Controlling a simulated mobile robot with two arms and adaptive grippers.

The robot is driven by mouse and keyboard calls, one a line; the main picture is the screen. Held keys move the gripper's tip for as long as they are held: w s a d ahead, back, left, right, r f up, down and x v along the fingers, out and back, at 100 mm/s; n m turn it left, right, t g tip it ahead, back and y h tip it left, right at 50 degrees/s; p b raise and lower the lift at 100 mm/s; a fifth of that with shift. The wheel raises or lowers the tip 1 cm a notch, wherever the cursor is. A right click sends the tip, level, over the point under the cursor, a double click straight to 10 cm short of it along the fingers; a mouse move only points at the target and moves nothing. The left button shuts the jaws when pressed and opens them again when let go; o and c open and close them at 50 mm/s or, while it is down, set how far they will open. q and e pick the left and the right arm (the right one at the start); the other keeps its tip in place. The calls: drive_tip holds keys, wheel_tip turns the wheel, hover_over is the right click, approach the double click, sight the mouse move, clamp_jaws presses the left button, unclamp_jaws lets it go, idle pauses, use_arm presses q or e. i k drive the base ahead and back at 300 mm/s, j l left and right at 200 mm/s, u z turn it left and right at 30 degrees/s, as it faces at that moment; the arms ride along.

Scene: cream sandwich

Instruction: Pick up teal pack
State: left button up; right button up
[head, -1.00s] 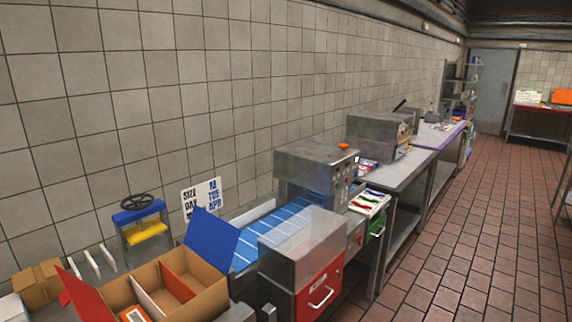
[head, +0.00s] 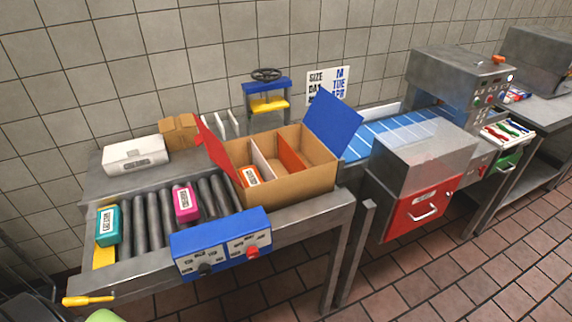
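The teal pack (head: 108,226) is a small teal box with a white label. It stands at the left end of the grey roller conveyor (head: 153,221), beside a yellow strip, in the head view. Neither of my grippers is in view, so I cannot tell where they are relative to it. Nothing covers the teal pack.
A pink pack (head: 186,203) stands on the rollers to its right. An open cardboard box (head: 313,184) with dividers holds an orange pack (head: 249,176). A blue control box (head: 221,244) fronts the conveyor. A yellow handle (head: 88,300) juts out at lower left.

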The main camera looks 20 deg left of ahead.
sight(109, 231)
drive_tip(key=u, duration=2)
drive_tip(key=l+u, duration=0.15)
drive_tip(key=i+l+u, duration=0.1)
drive_tip(key=l, duration=0.3)
drive_tip(key=i+l, duration=0.15)
drive_tip(key=l, duration=0.25)
drive_tip(key=u, duration=0.05)
